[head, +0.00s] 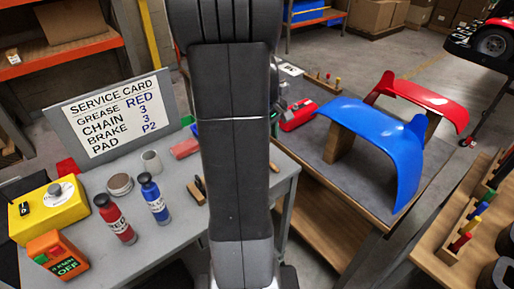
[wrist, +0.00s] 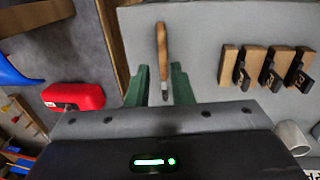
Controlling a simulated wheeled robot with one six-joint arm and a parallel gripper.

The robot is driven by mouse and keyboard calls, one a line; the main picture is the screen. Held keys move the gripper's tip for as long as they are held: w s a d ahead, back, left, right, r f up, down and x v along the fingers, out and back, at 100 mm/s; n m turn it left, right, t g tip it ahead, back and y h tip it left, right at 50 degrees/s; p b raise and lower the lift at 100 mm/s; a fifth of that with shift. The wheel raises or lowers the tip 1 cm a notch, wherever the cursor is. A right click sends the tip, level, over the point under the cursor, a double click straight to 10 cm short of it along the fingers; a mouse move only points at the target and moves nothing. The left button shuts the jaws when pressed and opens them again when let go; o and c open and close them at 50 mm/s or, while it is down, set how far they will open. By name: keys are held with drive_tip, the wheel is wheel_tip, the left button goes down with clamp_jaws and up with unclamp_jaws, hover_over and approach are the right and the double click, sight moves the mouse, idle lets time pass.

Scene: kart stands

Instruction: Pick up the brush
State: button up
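The brush (wrist: 161,48) shows in the wrist view as a thin wooden handle lying on the grey table, with a narrower darker end toward my gripper. My gripper (wrist: 160,80) is open, its two green fingers apart, one on each side of the brush's near end. Neither finger clearly touches it, and the height between them and the table is hard to tell. In the head view a small brown piece of what looks like the brush (head: 275,166) shows just right of my arm. My arm hides the rest of it and my gripper there.
Wooden blocks with black pads (wrist: 252,68) lie right of the brush. A grey cup (wrist: 292,137) stands at lower right. A red box (wrist: 73,97) sits on the neighbouring table, across a narrow gap. Red (head: 115,218) and blue bottles (head: 154,198) stand on the grey table (head: 183,218).

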drive_tip(key=f, duration=0.5)
drive_tip(key=d+f, duration=0.1)
drive_tip(key=f, duration=0.2)
drive_tip(key=shift+w+f, duration=0.1)
drive_tip(key=shift+w, duration=0.15)
drive_tip(key=shift+d+f+p, duration=0.25)
drive_tip(key=shift+f+p, duration=0.05)
drive_tip(key=shift+f, duration=1.05)
drive_tip(key=shift+d+f+p, duration=0.25)
drive_tip(key=shift+f+p, duration=0.05)
drive_tip(key=shift+f, duration=1)
clamp_jaws()
